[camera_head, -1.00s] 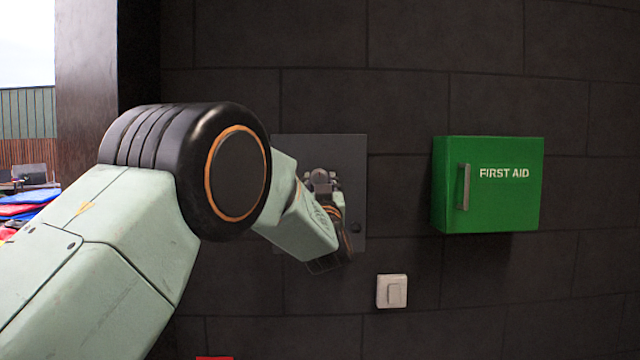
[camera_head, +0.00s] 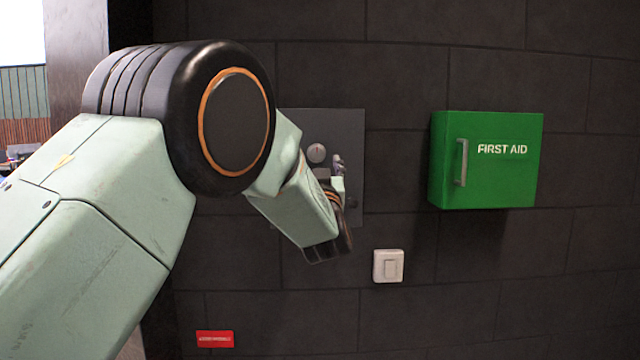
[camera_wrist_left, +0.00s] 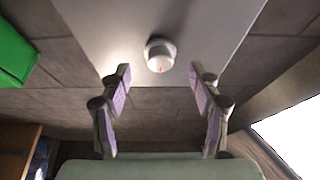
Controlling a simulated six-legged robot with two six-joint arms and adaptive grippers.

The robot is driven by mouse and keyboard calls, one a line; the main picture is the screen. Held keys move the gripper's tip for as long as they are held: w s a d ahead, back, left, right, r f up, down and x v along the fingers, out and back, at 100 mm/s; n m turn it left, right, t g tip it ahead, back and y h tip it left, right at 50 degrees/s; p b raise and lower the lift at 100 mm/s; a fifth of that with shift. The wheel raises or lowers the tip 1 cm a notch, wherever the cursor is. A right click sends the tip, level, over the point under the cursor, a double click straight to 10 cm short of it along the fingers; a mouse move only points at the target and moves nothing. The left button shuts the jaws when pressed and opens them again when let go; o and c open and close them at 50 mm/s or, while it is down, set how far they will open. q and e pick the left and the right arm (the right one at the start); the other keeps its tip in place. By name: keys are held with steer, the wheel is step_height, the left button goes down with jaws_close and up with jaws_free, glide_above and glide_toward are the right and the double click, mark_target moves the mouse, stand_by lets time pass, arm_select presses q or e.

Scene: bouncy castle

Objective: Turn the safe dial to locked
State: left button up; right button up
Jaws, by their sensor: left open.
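The safe is a flat grey panel (camera_head: 349,131) on the dark block wall, partly hidden behind my left arm. Its round light dial (camera_head: 317,152) with a small red mark shows at the panel's left part. My left gripper (camera_head: 338,170) is in front of the panel, just below and to the right of the dial in the head view. In the left wrist view the dial (camera_wrist_left: 160,55) lies beyond the fingertips, centred between them and apart from both. The left gripper (camera_wrist_left: 158,78) is open and empty, with purple pads facing each other. My right gripper does not show.
A green first aid cabinet (camera_head: 487,160) with a handle sticks out from the wall to the right. A white switch (camera_head: 388,266) is below and between panel and cabinet. A small red sign (camera_head: 215,338) is low on the wall.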

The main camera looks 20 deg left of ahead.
arm_select(q)
steer(key=v, duration=0.8)
steer(key=shift+s, duration=0.3)
steer(key=s+f+m+g+h, duration=0.2)
steer(key=s+f+g+h, duration=0.15)
steer(key=f, duration=0.85)
steer(key=s+f+m+g+h, duration=0.1)
steer(key=s+f+g+h, duration=0.3)
steer(key=f, duration=0.9)
steer(key=s+f+m+g, duration=0.25)
steer(key=s+f, duration=0.35)
steer(key=f, duration=0.6)
steer(key=s+f+g, duration=0.3)
steer(key=s+f, duration=0.3)
steer(key=s, duration=0.5)
steer(key=s+f+g+h, duration=0.1)
steer(key=s+f+g, duration=0.3)
steer(key=s, duration=0.7)
steer(key=s+f+g+h+b, duration=0.1)
steer(key=s+f+g, duration=0.2)
steer(key=s+f, duration=0.6)
steer(key=s+n, duration=0.1)
steer(key=s, duration=0.1)
steer(key=shift+s+d, duration=0.35)
